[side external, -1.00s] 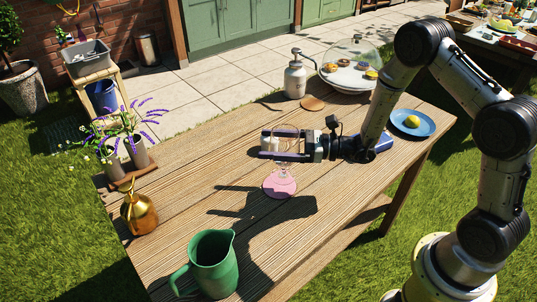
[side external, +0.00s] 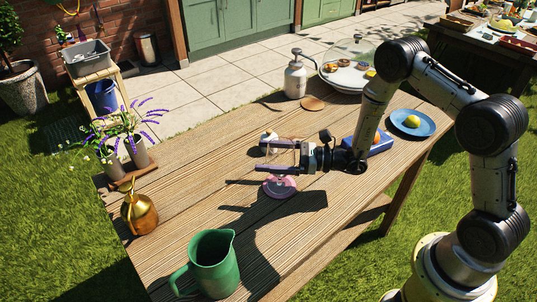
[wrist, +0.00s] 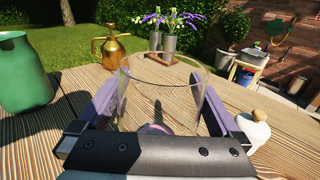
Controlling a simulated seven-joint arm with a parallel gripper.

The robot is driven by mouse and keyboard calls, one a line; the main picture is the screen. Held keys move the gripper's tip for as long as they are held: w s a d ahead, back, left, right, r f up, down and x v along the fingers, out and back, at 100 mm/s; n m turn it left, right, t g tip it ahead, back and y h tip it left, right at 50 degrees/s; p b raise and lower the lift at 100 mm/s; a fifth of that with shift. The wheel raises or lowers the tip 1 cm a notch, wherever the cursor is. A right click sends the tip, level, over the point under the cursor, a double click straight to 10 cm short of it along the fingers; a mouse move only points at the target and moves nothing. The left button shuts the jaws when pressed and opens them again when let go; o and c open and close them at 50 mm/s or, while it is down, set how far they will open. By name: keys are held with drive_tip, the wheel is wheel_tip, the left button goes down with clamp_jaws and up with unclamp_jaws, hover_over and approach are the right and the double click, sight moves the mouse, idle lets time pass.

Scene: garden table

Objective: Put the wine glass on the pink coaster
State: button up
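The clear wine glass (wrist: 162,95) stands upright between the two purple-padded fingers of my gripper (side external: 277,156) in the side view. In the wrist view, its bowl fills the space between the fingertips. My gripper is level and low over the table; its fingers look spread apart, one on each side of the bowl. The pink coaster (side external: 280,187) lies on the table directly below the glass. The glass's foot appears to be on the coaster, but it is too see-through and small to be sure of contact.
A blue box (side external: 380,144) and blue plate (side external: 411,124) are to the right. A small white bottle with a cork (wrist: 254,128) is close by my gripper.

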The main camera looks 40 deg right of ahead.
drive_tip(key=shift+r, duration=0.2)
drive_tip(key=v, duration=1.2)
drive_tip(key=s+a+r+n+g+h, duration=0.1)
drive_tip(key=s+a+r+n+g, duration=0.4)
drive_tip(key=s+n+g, duration=0.3)
drive_tip(key=s+a+r+n+g+h, duration=0.1)
drive_tip(key=s+a+r+n+g, duration=0.5)
drive_tip(key=n, duration=0.3)
drive_tip(key=s+d+r+n+t+h, duration=0.3)
drive_tip(key=s+d+n+h, duration=0.1)
drive_tip(key=d+n+h, duration=0.1)
drive_tip(key=s+d+r+n+t+h, duration=0.3)
drive_tip(key=s+d+n+h, duration=0.1)
drive_tip(key=d, duration=0.3)
drive_tip(key=shift+s+d+n+t+h, duration=0.15)
drive_tip(key=shift+d+n+t+h, duration=0.3)
drive_tip(key=shift+h, duration=0.45)
drive_tip(key=shift+a+r, duration=0.1)
